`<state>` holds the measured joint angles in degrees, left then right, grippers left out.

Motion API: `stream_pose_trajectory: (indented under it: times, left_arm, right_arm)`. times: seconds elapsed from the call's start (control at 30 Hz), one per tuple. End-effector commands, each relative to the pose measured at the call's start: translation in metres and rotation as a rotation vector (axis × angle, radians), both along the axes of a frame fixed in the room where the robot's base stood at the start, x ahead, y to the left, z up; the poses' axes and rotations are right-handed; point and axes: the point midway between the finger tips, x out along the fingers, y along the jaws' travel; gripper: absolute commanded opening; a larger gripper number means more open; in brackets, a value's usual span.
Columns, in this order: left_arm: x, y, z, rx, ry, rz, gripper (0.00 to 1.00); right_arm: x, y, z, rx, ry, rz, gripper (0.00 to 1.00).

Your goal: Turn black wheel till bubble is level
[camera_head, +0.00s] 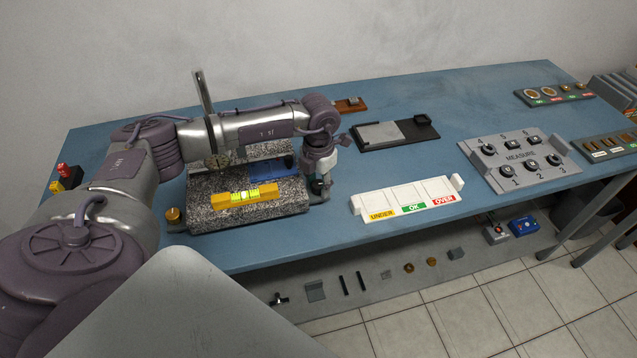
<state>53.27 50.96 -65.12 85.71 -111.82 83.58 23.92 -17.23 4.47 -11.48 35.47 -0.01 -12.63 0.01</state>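A yellow spirit level (272,190) lies on the speckled granite plate (290,204) at the left of the bench. Its green vial (245,195) shows, but the bubble is too small to read against its marks. My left arm reaches over the plate, and my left gripper (317,187) points down at the plate's right end. Dark parts there are at the gripper's fingertips; I cannot tell the black wheel apart from the fingers, nor whether they grip it. A brass knob (173,215) stands at the plate's left front corner. My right gripper is out of view.
A dial gauge (218,160) and blue block (274,169) are behind the level. Right of the plate lie a white UNDER/OK/OVER tray (385,201), a black-edged tray (365,147) and a grey MEASURE panel (519,174). Blue bench (455,110) is clear between them.

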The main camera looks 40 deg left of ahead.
Motion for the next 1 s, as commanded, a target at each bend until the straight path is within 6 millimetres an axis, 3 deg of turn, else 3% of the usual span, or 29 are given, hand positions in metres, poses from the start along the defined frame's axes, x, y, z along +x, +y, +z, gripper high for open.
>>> stream_pose_trajectory:
  times: [0.03, 0.17, 0.33, 0.67, 1.0]
  left_arm:
    - [0.000, 0.000, 0.000, 0.000, 0.000, 0.000, 0.23]
    - [0.000, 0.000, 0.000, 0.000, 0.000, 0.000, 0.02]
    - [0.000, 0.000, -0.002, 0.000, -0.002, -0.053, 0.01]
    - [0.001, 0.000, -0.001, 0.000, -0.003, -0.380, 0.01]
    - [0.001, 0.000, 0.001, 0.001, -0.002, -0.410, 0.01]
  right_arm:
    - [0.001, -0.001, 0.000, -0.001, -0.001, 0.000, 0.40]
    - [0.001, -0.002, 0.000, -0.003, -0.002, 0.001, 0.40]
    - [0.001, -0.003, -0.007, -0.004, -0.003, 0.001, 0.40]
    - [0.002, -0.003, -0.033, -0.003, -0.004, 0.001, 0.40]
    - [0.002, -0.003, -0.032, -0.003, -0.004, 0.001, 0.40]
